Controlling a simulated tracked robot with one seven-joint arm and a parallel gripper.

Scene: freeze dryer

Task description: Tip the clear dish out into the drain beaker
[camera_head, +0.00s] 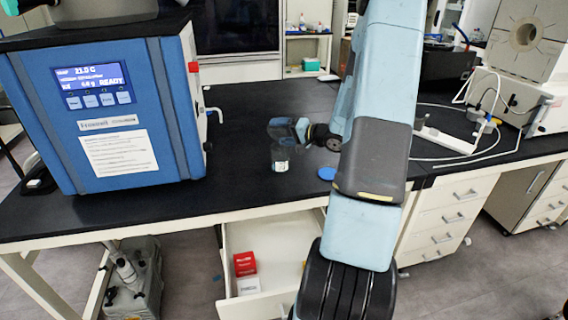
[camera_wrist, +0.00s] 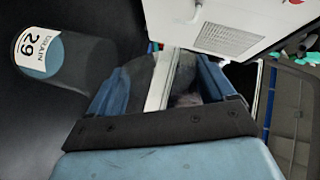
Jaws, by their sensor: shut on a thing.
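The drain beaker (camera_head: 280,155) stands upright on the black bench in the middle of the head view. In the wrist view the beaker (camera_wrist: 85,66) is at the left, its white label reading "DRAIN 29". My gripper (camera_head: 281,127) is just above the beaker in the head view, turned on its side. In the wrist view its blue fingers (camera_wrist: 164,75) are apart, holding something see-through between them. This appears to be the clear dish, but its outline and contents are too faint to make out.
The blue freeze dryer (camera_head: 111,115) stands left of the beaker, its screen reading "READY". A blue disc (camera_head: 327,173) lies on the bench to the right. An open drawer (camera_head: 270,235) holds a red box (camera_head: 245,263) below the bench edge. The bench behind the beaker is clear.

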